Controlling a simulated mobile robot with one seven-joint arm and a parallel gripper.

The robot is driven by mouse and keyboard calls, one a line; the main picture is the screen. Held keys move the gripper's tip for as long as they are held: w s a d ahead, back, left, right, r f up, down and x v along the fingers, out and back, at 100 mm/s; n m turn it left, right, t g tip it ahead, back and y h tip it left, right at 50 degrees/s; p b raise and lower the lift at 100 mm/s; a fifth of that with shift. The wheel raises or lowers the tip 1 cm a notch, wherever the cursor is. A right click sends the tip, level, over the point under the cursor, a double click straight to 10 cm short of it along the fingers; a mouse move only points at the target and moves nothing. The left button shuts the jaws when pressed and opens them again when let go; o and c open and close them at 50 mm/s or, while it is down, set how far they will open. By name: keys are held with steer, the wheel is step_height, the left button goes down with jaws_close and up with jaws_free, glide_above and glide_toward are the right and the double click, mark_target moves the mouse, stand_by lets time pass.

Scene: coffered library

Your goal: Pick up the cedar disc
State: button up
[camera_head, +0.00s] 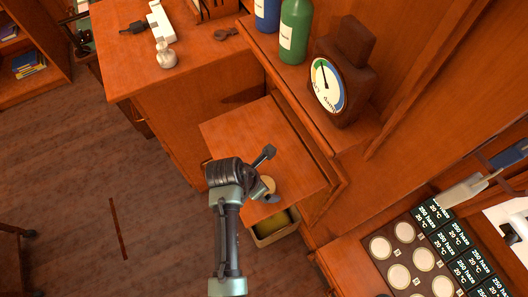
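A small tan round disc (268,184) lies on a pulled-out wooden shelf (250,135) in the middle of the head view; I take it for the cedar disc. Its left side is hidden by my gripper. My gripper (269,176) is over the shelf, with its two dark fingers spread wide apart. One finger is above the disc in the picture, the other close at its lower edge. I cannot tell whether either finger touches the disc, or how high the gripper is above the shelf.
An open drawer or box (273,231) is below the shelf. A dial gauge (328,84), a green bottle (294,30) and a blue bottle (267,12) stand on the ledge behind. A tray (378,226) of several pale round pieces is at lower right.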

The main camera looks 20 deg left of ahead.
steer(key=shift+w+d+f, duration=0.15)
steer(key=shift+f, duration=0.35)
steer(key=c, duration=1.2)
steer(key=shift+r, duration=0.1)
steer(key=shift+c, duration=0.2)
